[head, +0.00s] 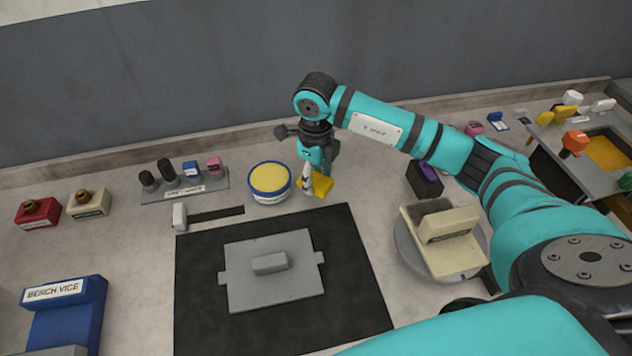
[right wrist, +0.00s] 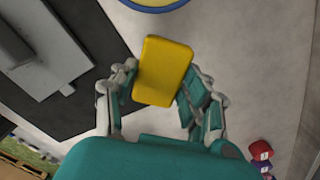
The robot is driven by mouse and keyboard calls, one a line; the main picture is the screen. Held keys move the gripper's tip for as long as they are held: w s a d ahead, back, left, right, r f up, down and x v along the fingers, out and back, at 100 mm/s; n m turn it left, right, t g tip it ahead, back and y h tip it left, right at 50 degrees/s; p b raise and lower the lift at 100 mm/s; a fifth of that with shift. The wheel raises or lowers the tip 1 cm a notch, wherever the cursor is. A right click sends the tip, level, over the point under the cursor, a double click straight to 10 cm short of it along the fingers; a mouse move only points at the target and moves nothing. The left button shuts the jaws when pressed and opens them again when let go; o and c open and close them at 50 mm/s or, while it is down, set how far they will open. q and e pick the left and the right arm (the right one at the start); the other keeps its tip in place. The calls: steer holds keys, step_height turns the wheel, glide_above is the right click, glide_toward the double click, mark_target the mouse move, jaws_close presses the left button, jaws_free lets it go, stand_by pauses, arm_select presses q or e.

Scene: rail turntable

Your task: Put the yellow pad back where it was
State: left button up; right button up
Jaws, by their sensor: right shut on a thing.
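The yellow pad (head: 322,187) is in the jaws of my right gripper (head: 313,178), just right of the round tub. In the right wrist view the yellow pad (right wrist: 164,70) sits tilted between the two fingers, which are shut on its sides. It appears to be held above the bench, but the gap is hard to judge. My left gripper is not in view. Nothing in view clearly marks the pad's former place.
A round tub (head: 254,195) with a yellow top stands left of the pad. A black mat (head: 350,290) bears a grey plate (head: 245,290). A turntable (head: 408,251) carries a cream block (head: 450,258). A rack (head: 205,190) holds small items. Clear bench lies between mat and turntable.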

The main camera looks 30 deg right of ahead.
mark_target(316, 179)
step_height(316, 179, down, 2)
steer(key=shift+s+f+p, duration=0.1)
steer(key=shift+s+p, duration=0.05)
steer(key=shift+p, duration=0.4)
steer(key=shift+f, duration=0.35)
steer(key=shift+f, duration=0.15)
steer(key=shift+f+b, duration=0.4)
steer(key=shift+b, duration=0.2)
steer(key=o, duration=1)
steer(key=shift+r, duration=0.1)
